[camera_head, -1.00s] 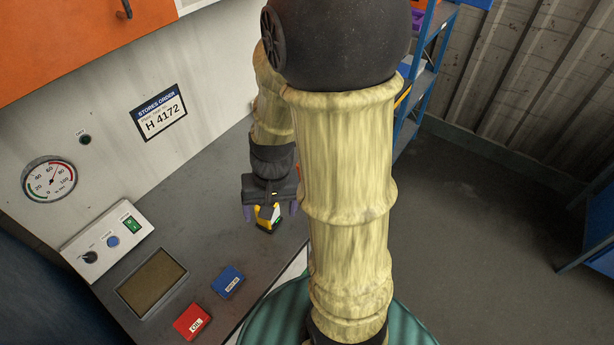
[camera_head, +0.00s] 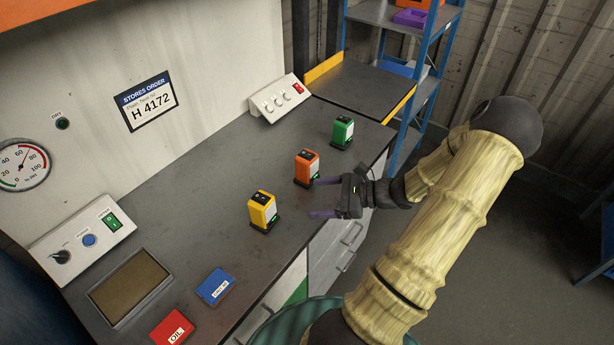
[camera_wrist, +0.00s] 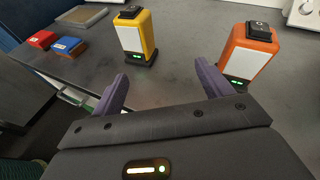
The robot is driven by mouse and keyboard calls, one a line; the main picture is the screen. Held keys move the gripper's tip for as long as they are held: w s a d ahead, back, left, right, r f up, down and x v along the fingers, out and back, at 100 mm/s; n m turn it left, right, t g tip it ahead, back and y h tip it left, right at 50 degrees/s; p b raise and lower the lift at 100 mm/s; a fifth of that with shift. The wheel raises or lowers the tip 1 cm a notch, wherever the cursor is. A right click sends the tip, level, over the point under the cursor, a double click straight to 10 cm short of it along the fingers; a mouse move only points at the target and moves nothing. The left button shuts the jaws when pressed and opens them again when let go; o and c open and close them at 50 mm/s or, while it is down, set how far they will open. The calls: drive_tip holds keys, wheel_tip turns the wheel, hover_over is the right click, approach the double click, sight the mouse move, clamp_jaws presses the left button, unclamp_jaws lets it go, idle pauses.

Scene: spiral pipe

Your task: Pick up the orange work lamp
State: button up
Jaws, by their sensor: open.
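The orange work lamp (camera_head: 306,168) stands upright on the grey bench, between a yellow lamp and a green lamp. It also shows at the right in the wrist view (camera_wrist: 246,52). My gripper (camera_head: 318,198) is open and empty at the bench's front edge, with its purple fingers pointing toward the bench. One finger lies close to the orange lamp; I cannot tell whether it touches. In the wrist view, the gap between the fingers (camera_wrist: 160,85) faces bare bench between the yellow and orange lamps, and the orange lamp is beyond the right finger.
The yellow lamp (camera_head: 263,212) stands left of the orange one, and the green lamp (camera_head: 342,132) stands behind right. A blue box (camera_head: 216,286) and a red box (camera_head: 172,328) lie near the front left. A switch panel (camera_head: 280,98) stands at the back. Bare bench lies behind the lamps.

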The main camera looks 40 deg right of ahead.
sight(314, 168)
drive_tip(key=s+d+f+m+t+h+b, duration=0.1)
drive_tip(key=s+d+m+t+h+b, duration=0.1)
drive_tip(key=d+m+t, duration=0.4)
drive_tip(key=d+h, duration=0.1)
drive_tip(key=d, duration=0.4)
drive_tip(key=shift+f+m+t+h, duration=0.3)
drive_tip(key=shift+h, duration=0.1)
drive_tip(key=p+x, duration=0.1)
drive_tip(key=x, duration=1)
drive_tip(key=shift+w+a+p, duration=0.3)
drive_tip(key=shift+w, duration=0.05)
drive_tip(key=shift+w+f, duration=0.1)
drive_tip(key=shift+w, duration=0.1)
drive_tip(key=shift+f+p+x, duration=0.15)
drive_tip(key=shift+p+x, duration=0.15)
drive_tip(key=shift+x, duration=1)
drive_tip(key=shift+f+p+x, duration=0.1)
drive_tip(key=shift+p+x, duration=0.2)
drive_tip(key=shift+x, duration=0.95)
